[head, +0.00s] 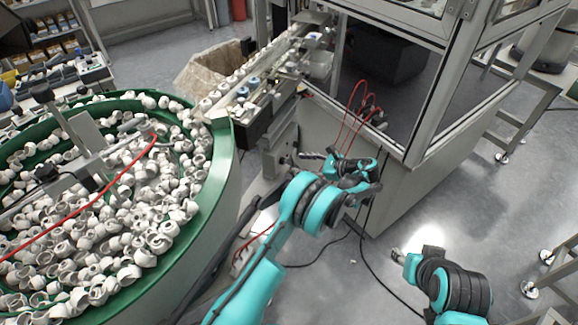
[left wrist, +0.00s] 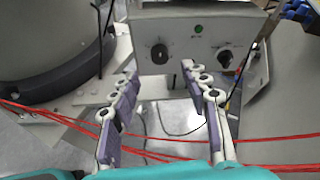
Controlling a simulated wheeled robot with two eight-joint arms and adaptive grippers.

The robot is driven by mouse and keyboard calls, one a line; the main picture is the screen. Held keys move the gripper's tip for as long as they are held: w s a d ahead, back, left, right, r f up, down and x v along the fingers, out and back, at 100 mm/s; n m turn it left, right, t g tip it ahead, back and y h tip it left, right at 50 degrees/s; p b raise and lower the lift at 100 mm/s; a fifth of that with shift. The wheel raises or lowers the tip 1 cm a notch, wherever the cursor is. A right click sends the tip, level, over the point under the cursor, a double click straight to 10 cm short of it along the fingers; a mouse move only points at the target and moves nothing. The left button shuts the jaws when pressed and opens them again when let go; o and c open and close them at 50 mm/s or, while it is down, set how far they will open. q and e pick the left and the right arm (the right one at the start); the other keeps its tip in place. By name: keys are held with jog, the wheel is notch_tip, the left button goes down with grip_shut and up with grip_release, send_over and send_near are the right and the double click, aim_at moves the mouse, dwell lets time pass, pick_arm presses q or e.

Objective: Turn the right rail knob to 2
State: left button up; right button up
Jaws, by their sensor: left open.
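In the left wrist view a grey control box (left wrist: 190,35) has two black knobs on its front face. The right knob (left wrist: 225,58) is near the box's right edge; its setting is too small to read. The left knob (left wrist: 158,53) is on the left part of the face. My left gripper (left wrist: 160,70) is open and empty, its fingers spread below the face, more in line with the left knob than the right one. In the head view my left gripper (head: 312,160) is beside the machine under the rail. My right gripper (head: 399,254) is over bare floor; its fingers are unclear.
Red cables (left wrist: 60,112) cross below the gripper in the wrist view. A green-rimmed bowl (head: 226,140) full of white caps stands left. A glazed cabinet (head: 400,190) stands right. Floor at the lower right is mostly open.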

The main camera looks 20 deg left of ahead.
aim_at(285, 162)
pick_arm(q)
jog(key=b+x, duration=0.2)
jog(key=x, duration=0.4)
jog(key=shift+w+a, duration=0.1)
jog(key=shift+a, duration=0.1)
grip_shut()
